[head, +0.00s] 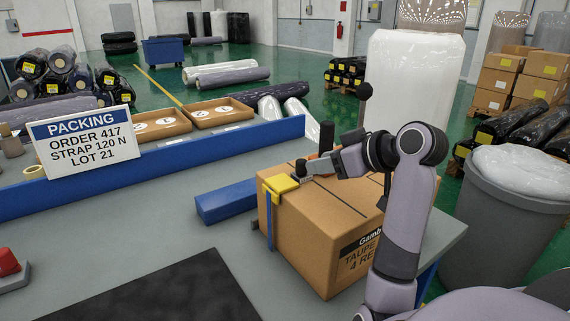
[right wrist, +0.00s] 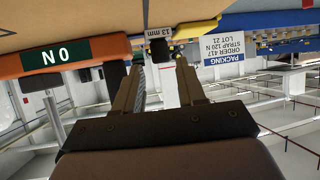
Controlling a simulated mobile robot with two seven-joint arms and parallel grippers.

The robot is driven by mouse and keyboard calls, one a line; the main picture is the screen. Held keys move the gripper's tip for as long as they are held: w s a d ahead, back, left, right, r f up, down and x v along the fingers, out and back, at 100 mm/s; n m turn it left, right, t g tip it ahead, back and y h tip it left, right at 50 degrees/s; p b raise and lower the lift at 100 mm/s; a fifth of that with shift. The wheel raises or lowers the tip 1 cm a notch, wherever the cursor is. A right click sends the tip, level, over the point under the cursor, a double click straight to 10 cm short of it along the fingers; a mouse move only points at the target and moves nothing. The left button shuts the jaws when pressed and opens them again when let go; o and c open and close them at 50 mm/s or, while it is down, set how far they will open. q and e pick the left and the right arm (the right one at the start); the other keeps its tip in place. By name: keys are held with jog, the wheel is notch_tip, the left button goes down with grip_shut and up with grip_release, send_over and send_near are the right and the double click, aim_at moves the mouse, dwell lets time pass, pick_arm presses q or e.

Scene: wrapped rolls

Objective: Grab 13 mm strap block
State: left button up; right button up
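My right gripper (head: 305,170) reaches in from the right, just beside the block. Contact with the block cannot be told. My left gripper is not in view.
A blue bar (head: 236,200) lies left of the box. A packing sign (head: 85,138) stands on the grey table (head: 150,235). A grey bin (head: 505,225) stands right.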

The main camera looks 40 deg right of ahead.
aim_at(302, 160)
jog(key=x, duration=0.6)
jog(key=shift+w+r, duration=0.15)
jog(key=shift+w, duration=0.4)
grip_shut()
